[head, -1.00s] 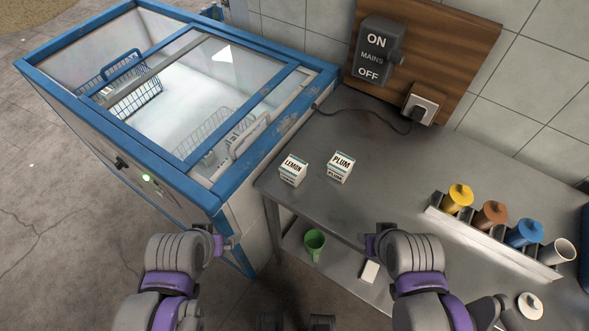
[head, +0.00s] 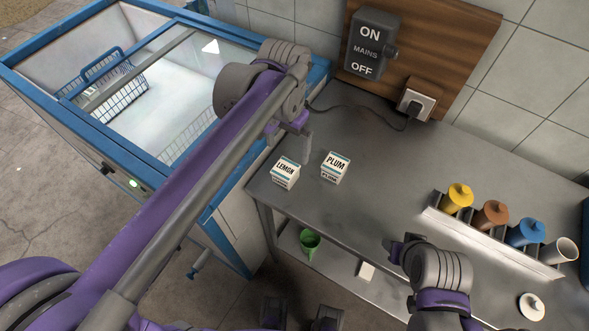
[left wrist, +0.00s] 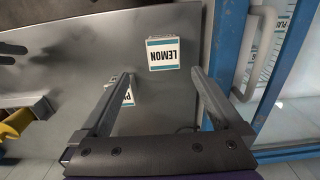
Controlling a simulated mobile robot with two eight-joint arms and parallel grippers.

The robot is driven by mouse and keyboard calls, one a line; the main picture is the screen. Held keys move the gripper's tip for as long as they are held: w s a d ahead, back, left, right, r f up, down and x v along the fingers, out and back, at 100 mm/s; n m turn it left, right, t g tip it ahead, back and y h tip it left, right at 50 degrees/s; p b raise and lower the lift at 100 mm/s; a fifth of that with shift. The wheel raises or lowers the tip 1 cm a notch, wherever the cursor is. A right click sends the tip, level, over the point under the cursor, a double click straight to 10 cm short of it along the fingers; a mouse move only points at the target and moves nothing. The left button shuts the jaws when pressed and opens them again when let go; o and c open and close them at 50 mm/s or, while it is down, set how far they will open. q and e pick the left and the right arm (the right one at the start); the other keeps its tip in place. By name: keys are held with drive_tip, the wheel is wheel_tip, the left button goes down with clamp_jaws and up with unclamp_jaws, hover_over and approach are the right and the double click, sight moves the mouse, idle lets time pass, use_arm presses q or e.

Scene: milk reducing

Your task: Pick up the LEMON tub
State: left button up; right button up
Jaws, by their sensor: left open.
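The LEMON tub (head: 285,173), a small white carton with a teal band, stands on the steel counter left of the PLUM tub (head: 335,168). My left gripper (head: 297,140) is above the counter just behind the tubs. In the left wrist view, my left gripper (left wrist: 162,76) is open with nothing held. The LEMON tub (left wrist: 163,53) shows just beyond the fingertips, apart from them. The PLUM tub (left wrist: 128,98) is partly hidden behind one finger. My right gripper (head: 396,247) is over the counter's front edge, away from the tubs; its jaw opening is unclear.
A blue-framed glass-topped freezer (head: 130,185) with wire baskets adjoins the counter (head: 375,190) on the left. A rack of coloured canisters (head: 490,215) stands at right. A mains switch (head: 370,45) and plugged-in cable are behind. A green cup (head: 309,242) is on the lower shelf.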

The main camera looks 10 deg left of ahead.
use_arm(q)
hover_over(285, 169)
drive_tip(key=f, duration=0.4)
drive_tip(key=shift+d+f, duration=0.35)
drive_tip(key=shift+f, duration=0.05)
drive_tip(key=shift+a+f+b, duration=0.15)
drive_tip(key=shift+a+f, duration=0.05)
drive_tip(key=shift+f, duration=1.25)
drive_tip(key=shift+a+f+b, duration=0.15)
drive_tip(key=shift+f, duration=1.3)
drive_tip(key=c, duration=1.5)
drive_tip(key=shift+o, duration=0.2)
drive_tip(key=shift+r, duration=0.15)
